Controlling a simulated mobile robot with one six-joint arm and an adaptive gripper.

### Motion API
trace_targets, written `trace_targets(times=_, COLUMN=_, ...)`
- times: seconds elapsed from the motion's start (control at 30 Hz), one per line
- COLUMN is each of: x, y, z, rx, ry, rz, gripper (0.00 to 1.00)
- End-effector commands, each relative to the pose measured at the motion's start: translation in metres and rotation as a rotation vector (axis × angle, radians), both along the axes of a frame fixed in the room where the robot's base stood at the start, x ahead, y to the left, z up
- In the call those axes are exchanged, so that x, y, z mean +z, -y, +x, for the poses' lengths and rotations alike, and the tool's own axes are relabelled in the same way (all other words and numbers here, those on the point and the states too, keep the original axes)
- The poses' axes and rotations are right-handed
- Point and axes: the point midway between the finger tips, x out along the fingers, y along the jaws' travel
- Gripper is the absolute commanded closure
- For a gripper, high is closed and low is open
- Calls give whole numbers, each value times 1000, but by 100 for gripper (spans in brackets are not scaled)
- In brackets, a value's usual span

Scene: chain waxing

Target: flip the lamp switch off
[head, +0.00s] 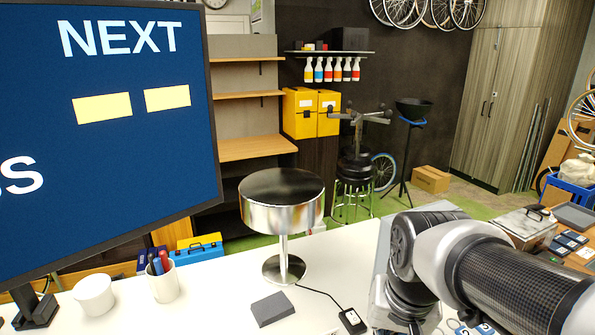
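The lamp (282,213) stands upright on the white table, with a wide chrome drum shade, a dark top, a thin stem and a round chrome base. A dark cord runs along the table from near its base to a small black switch (352,321) with a pale patch, at the bottom of the head view. Whether the switch is on or off is too small to tell. My arm fills the lower right, with a joint just right of the switch. My gripper is out of view.
A metal box (527,228) stands at the right.

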Motion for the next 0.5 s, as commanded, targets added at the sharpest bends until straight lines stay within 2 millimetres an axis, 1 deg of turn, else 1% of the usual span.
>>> trace_targets(times=0.03, x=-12, y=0, z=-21, rx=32, ry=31, rz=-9, gripper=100)
trace_targets(times=0.1, x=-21, y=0, z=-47, rx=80, ry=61, rz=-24, gripper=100)
trace_targets(times=0.2, x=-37, y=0, z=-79, rx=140, ry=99, rz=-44, gripper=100)
trace_targets(times=0.33, x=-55, y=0, z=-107, rx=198, ry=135, rz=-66, gripper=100)
trace_targets(times=0.4, x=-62, y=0, z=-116, rx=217, ry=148, rz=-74, gripper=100)
trace_targets(times=0.5, x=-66, y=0, z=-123, rx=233, ry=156, rz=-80, gripper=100)
